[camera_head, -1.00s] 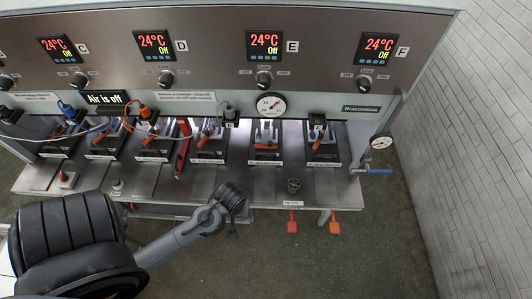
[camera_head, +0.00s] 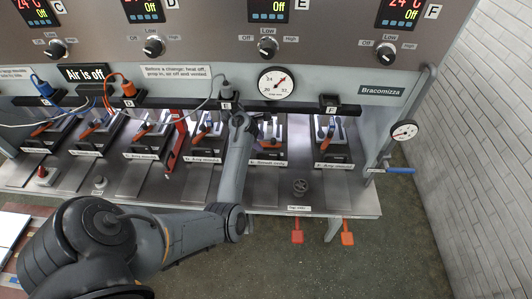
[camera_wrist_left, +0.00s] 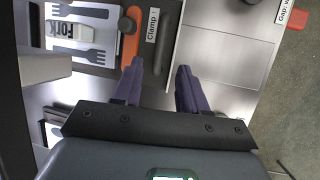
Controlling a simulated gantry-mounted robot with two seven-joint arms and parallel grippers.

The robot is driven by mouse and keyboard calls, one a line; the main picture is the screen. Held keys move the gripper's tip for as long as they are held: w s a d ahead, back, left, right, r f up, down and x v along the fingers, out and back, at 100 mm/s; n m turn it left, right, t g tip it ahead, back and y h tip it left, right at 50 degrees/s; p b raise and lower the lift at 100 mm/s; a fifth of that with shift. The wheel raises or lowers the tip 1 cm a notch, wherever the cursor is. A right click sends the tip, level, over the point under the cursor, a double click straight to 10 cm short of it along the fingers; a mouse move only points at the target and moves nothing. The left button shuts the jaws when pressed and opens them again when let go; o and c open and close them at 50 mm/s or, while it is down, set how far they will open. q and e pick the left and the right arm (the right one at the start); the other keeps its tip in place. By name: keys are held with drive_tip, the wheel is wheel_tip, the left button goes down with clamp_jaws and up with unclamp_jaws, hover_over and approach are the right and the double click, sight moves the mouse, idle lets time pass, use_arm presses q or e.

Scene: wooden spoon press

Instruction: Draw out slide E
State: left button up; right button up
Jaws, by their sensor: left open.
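Slide E (camera_head: 268,162) is the labelled slide at the front of station E, with an orange clamp handle (camera_head: 268,146) above it. My left gripper (camera_head: 244,122) reaches up to the press beside station E, and my arm hides part of the gap left of it. In the left wrist view the gripper (camera_wrist_left: 159,68) is open, its two dark fingers apart. A dark bar (camera_wrist_left: 164,45) runs down between and beyond the fingertips; I cannot tell whether they touch it. An orange handle (camera_wrist_left: 129,42) and a "Clamp" label lie just left of the bar.
Slides D (camera_head: 202,159) and F (camera_head: 333,166) flank station E. A red upright lever (camera_head: 175,142) stands left of D. A gauge (camera_head: 404,130) and blue valve handle (camera_head: 401,170) are at the right. A dark round knob (camera_head: 300,187) sits on the front ledge.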

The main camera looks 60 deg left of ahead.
sight(265, 152)
use_arm(q)
drive_tip(key=shift+b+x, duration=0.55)
drive_tip(key=shift+x, duration=2.95)
clamp_jaws()
